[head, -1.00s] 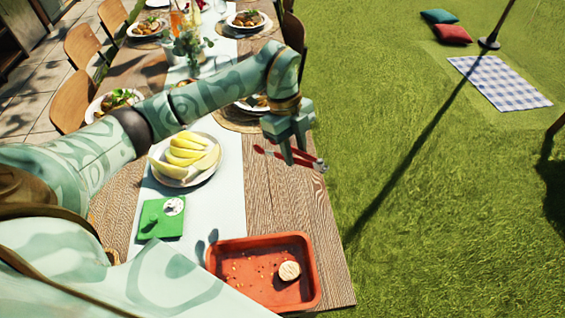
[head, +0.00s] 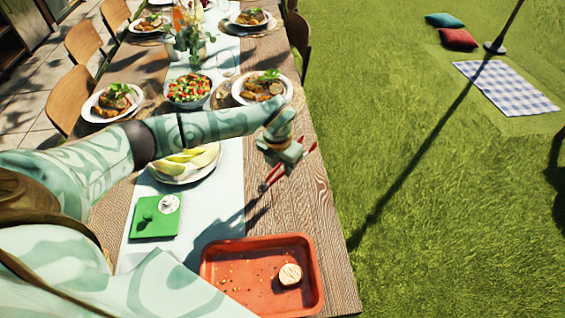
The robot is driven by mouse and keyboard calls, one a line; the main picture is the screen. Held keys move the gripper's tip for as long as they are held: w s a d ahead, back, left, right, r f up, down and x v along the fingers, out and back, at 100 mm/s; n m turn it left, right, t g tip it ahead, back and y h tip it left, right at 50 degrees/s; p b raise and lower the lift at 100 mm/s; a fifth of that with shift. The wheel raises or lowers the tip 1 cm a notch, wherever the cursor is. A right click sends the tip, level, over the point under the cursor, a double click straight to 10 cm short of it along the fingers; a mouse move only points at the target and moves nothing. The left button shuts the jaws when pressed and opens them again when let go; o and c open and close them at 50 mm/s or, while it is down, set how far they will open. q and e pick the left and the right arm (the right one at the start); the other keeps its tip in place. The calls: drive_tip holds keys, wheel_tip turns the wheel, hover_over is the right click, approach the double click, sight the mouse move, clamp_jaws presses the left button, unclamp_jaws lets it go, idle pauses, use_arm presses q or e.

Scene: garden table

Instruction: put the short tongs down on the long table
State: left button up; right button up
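My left gripper (head: 284,160) reaches in from the left and is shut on the short tongs (head: 270,179), which have red parts showing on both sides of the fingers. The middle of the tongs is hidden by the gripper. The tongs are over the right part of the long table (head: 318,222), with a shadow on the wood and runner to their lower left, so they look held above the surface. My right gripper is not in view.
An orange tray (head: 240,282) with a round pale item (head: 290,274) and crumbs stands at the near end. Filled plates and a salad bowl (head: 189,90) stand farther back. Bare wood lies around the tongs.

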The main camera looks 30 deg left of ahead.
use_arm(q)
drive_tip(key=b, duration=0.3)
hover_over(282, 185)
drive_tip(key=f, duration=0.4)
drive_tip(key=shift+s+f, duration=0.2)
drive_tip(key=shift+f, duration=0.2)
drive_tip(key=shift+f+b, duration=0.5)
drive_tip(key=shift+f, duration=0.3)
drive_tip(key=o, duration=0.6)
drive_tip(key=shift+s+r+p, duration=0.3)
drive_tip(key=shift+r+p, duration=0.55)
drive_tip(key=shift+r, duration=1.85)
drive_tip(key=shift+s+r+p, duration=0.25)
drive_tip(key=shift+r+p, duration=0.55)
drive_tip(key=shift+r, duration=1.9)
drive_tip(key=shift+s+r+p, duration=0.3)
drive_tip(key=shift+r+p, duration=0.55)
drive_tip(key=shift+r, duration=1.85)
